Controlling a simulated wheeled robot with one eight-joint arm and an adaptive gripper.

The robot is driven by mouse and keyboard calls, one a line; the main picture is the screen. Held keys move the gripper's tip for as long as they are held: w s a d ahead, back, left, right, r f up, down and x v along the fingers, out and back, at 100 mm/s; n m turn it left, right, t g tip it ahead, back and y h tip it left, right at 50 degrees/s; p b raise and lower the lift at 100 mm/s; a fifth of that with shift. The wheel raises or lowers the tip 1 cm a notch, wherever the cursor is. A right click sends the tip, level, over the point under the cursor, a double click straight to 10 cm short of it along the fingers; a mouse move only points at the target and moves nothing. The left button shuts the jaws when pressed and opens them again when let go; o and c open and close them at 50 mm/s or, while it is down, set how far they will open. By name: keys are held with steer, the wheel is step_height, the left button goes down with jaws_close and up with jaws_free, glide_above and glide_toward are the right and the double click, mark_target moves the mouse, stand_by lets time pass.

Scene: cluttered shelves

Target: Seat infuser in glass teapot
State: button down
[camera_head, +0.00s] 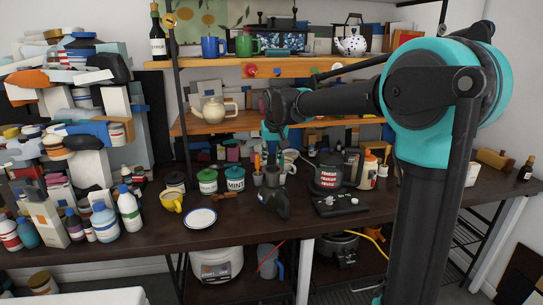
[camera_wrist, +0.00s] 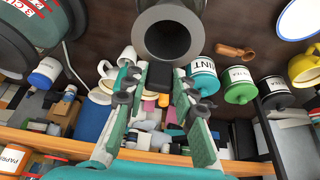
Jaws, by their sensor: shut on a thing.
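My gripper (camera_head: 273,160) points down over the middle of the dark table. It is shut on a dark grey jug-like vessel (camera_head: 275,201), which looks tilted. In the wrist view, the vessel's round open mouth (camera_wrist: 168,38) faces the camera, and a black part of it lies between my fingers (camera_wrist: 160,84). I cannot tell whether the vessel touches the table or is the infuser or the teapot. I cannot make out a clear glass teapot; a cream teapot (camera_head: 213,111) stands on the middle shelf and a patterned white one (camera_head: 351,43) on the top shelf.
Green-lidded jars (camera_head: 207,182), including a MINT jar (camera_head: 235,179), stand left of the vessel. A yellow cup (camera_head: 172,201) and a plate (camera_head: 201,218) are further left. The shelf (camera_head: 225,122) is behind.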

mark_target(272, 171)
steer(key=shift+f, duration=0.25)
steer(key=shift+f, duration=0.35)
steer(key=shift+f, duration=0.3)
steer(key=shift+f, duration=0.35)
steer(key=shift+f, duration=1.35)
steer(key=shift+f, duration=0.35)
steer(key=shift+f, duration=0.2)
steer(key=c, duration=1.1)
jaws_free()
steer(key=shift+c, duration=0.2)
